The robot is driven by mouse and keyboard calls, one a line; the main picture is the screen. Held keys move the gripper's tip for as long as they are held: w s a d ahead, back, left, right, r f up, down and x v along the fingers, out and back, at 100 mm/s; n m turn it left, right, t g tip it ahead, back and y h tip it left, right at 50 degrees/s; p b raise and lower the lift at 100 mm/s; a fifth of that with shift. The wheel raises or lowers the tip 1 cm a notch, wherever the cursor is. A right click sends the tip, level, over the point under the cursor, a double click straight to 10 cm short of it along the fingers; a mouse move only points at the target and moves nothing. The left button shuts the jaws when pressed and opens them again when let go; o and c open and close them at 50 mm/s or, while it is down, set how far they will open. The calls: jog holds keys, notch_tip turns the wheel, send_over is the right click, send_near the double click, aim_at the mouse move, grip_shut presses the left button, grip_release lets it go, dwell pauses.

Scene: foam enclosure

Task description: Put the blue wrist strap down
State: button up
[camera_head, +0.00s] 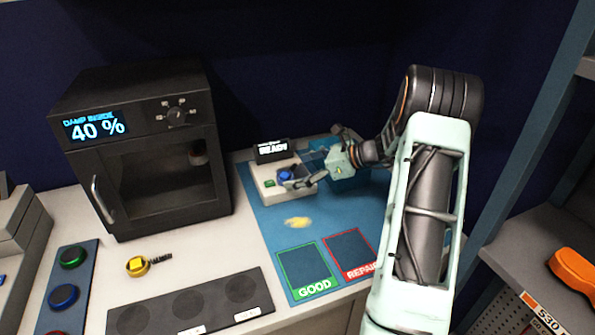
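A blue round piece (286,174), which looks like the blue wrist strap, is at the white tester box (270,191) on the blue mat. Whether it rests on the box or is held just above it is not clear. My gripper (300,178) reaches in from the right, with a fingertip close beside the blue piece. The fingers are small and partly overlap the box, so their opening and any contact are unclear. A small black display reading "READY" (272,150) stands at the back of the box.
The blue mat (262,225) has a green GOOD square (305,268), a red REPAIR square (352,252) and a yellowish patch (297,222). A yellow strap (137,266) lies left, before a black oven (150,150). A dark three-circle plate (190,304) lies in front. A shelf (540,250) stands right.

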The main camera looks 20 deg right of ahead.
jog(key=shift+r, duration=0.1)
jog(key=shift+r, duration=0.25)
jog(key=v, duration=1.2)
jog(key=shift+f, duration=0.15)
